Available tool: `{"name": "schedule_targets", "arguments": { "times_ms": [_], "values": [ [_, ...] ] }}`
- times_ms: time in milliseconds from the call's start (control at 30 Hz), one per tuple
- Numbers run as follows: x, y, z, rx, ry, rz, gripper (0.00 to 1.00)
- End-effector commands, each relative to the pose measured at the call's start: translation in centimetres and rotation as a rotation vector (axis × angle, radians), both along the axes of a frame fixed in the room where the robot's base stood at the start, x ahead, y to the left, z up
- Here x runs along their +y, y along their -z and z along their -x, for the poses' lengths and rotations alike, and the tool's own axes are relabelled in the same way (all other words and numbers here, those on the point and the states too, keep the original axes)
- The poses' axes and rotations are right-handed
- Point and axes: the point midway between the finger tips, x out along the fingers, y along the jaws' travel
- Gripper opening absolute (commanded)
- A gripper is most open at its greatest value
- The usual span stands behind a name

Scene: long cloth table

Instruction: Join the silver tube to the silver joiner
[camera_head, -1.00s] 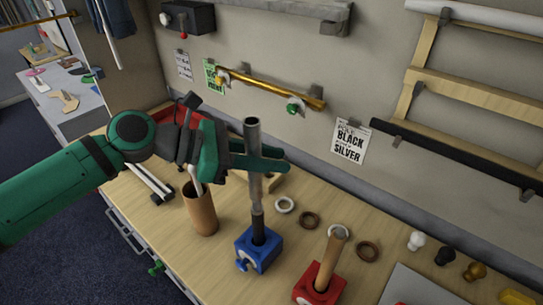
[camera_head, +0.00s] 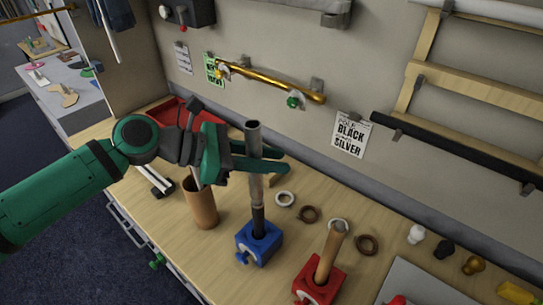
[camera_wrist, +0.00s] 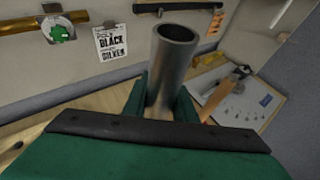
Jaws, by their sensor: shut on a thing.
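My gripper (camera_head: 284,160) is shut on the silver tube (camera_head: 254,142), which stands about upright with its open top end above the fingers. In the wrist view the tube's hollow end (camera_wrist: 174,50) rises between the fingers. Below the fingers, a lighter silver length (camera_head: 256,188) runs down to a dark upright piece (camera_head: 258,221) in the blue clamp block (camera_head: 262,250). The tube is in line above this piece. I cannot tell where the joiner begins or how far the tube is seated on it.
A brown cylindrical holder (camera_head: 202,206) stands left of the blue block. A red clamp block (camera_head: 318,283) holding a wooden rod (camera_head: 330,252) stands to the right. Several rings (camera_head: 308,214) lie behind. A gold tube (camera_head: 270,82) hangs on the wall above.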

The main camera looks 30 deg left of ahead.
Motion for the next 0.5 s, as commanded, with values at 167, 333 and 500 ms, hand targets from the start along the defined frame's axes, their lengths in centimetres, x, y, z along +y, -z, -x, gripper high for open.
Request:
{"name": "schedule_targets", "arguments": {
  "times_ms": [167, 333, 500],
  "values": [
    [0.0, 0.4, 0.0, 0.0, 0.001, 0.0, 0.0],
    [0.0, 0.7, 0.0, 0.001, 0.0, 0.001, 0.0],
    [0.1, 1.1, 0.0, 0.001, -0.003, 0.001, 0.0]
  ]
}}
